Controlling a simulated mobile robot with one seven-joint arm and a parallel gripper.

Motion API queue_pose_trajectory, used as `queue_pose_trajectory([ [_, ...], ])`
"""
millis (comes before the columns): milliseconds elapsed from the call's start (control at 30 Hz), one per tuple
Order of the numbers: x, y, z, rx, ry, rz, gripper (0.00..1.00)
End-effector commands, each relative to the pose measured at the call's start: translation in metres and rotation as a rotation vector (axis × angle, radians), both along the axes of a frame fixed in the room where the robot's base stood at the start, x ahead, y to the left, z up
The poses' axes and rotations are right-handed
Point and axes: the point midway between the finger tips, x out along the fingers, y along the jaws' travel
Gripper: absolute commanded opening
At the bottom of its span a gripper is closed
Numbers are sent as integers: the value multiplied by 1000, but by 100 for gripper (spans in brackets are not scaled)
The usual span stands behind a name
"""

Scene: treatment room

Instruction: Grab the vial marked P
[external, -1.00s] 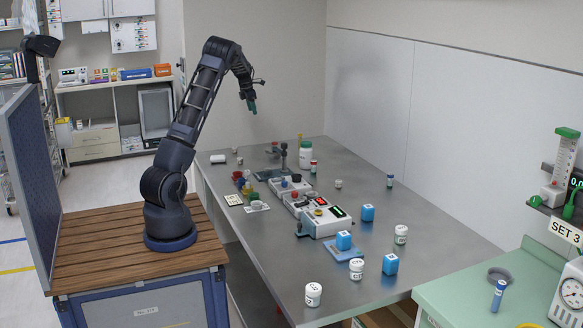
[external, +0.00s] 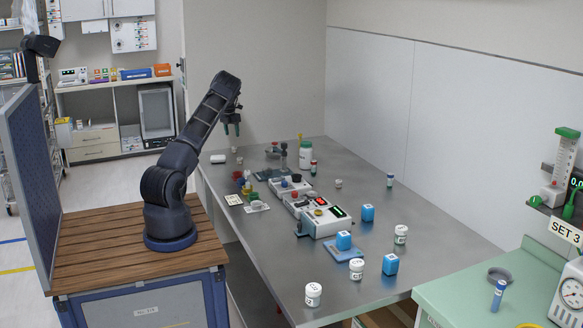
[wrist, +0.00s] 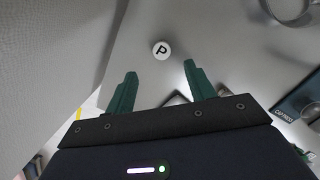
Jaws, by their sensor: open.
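The vial marked P shows in the wrist view as a round white cap (wrist: 161,50) with a black P, seen from above. It stands on the grey metal table just beyond my open green fingertips (wrist: 160,69), roughly centred between them and apart from both. In the external view my gripper (external: 231,130) points down, above the far left end of the table. A small light-topped item (external: 239,160) below it appears to be this vial. Its lettering is not readable there.
A cap press (wrist: 296,104) stands right of the vial in the wrist view.

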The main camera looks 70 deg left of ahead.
Motion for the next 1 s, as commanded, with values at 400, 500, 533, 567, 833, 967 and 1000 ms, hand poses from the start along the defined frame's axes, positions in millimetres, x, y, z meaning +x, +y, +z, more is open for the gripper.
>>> queue_pose_trajectory([
  [400,5,3,-42,0,0,-1,54],
  [500,5,3,-52,-1,1,-1,54],
  [533,6,3,-56,-1,1,-1,54],
  [567,6,3,-60,-1,1,-1,54],
  [833,10,5,-87,1,-1,-1,54],
  [967,10,5,-87,1,-1,-1,54],
  [1000,10,5,-87,1,-1,-1,54],
])
